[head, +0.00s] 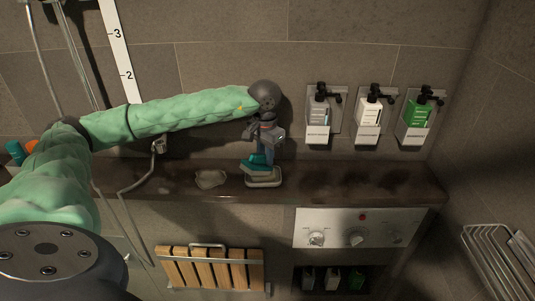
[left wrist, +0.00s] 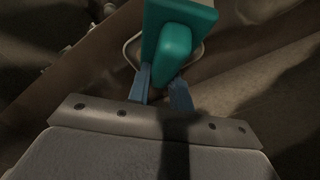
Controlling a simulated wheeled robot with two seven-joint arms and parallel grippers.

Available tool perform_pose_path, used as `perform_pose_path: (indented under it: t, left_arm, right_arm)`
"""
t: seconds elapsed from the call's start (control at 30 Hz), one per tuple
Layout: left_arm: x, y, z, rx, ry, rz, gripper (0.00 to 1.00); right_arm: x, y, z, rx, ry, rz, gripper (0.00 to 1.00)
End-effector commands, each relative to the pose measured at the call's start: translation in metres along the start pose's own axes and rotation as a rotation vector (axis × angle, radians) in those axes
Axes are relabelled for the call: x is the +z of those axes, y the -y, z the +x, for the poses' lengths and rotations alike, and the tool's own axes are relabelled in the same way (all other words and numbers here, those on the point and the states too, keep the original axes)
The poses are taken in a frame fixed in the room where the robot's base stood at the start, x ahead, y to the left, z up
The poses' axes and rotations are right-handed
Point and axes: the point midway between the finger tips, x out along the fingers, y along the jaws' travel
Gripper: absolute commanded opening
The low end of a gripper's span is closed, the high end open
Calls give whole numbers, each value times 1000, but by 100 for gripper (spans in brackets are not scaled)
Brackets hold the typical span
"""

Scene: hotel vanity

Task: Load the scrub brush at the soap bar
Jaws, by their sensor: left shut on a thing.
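The teal scrub brush (head: 255,163) is held in my left gripper (head: 268,152), which points down over the ledge. In the left wrist view the brush (left wrist: 175,40) sits between the blue fingers of the gripper (left wrist: 161,88). Directly below the brush is a small pale dish (head: 264,183) on the ledge. The brush overlaps the dish in the picture, so I cannot tell whether it touches anything there. In the left wrist view part of the dish's pale rim (left wrist: 127,50) shows behind the brush. No soap bar is clearly distinguishable; one may be hidden under the brush. My right gripper is out of view.
A flat pale patch or object (head: 210,179) lies on the dark ledge (head: 345,185) left of the dish. Three wall dispensers (head: 367,112) hang at the right above the ledge. A control panel (head: 350,228) and a slatted wooden seat (head: 210,267) are below. The ledge's right part is clear.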

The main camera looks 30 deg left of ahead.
Motion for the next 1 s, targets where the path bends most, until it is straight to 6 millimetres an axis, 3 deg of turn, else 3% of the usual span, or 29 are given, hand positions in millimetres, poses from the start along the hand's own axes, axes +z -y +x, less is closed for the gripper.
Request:
perform_pose_path:
  t: [0.6, 1.0]
  left_arm:
    - [12, -18, -56, -17, -13, 0, 0]
    - [11, -17, -67, -16, -12, 0, 0]
  right_arm:
    - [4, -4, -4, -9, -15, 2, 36]
    - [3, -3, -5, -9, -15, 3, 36]
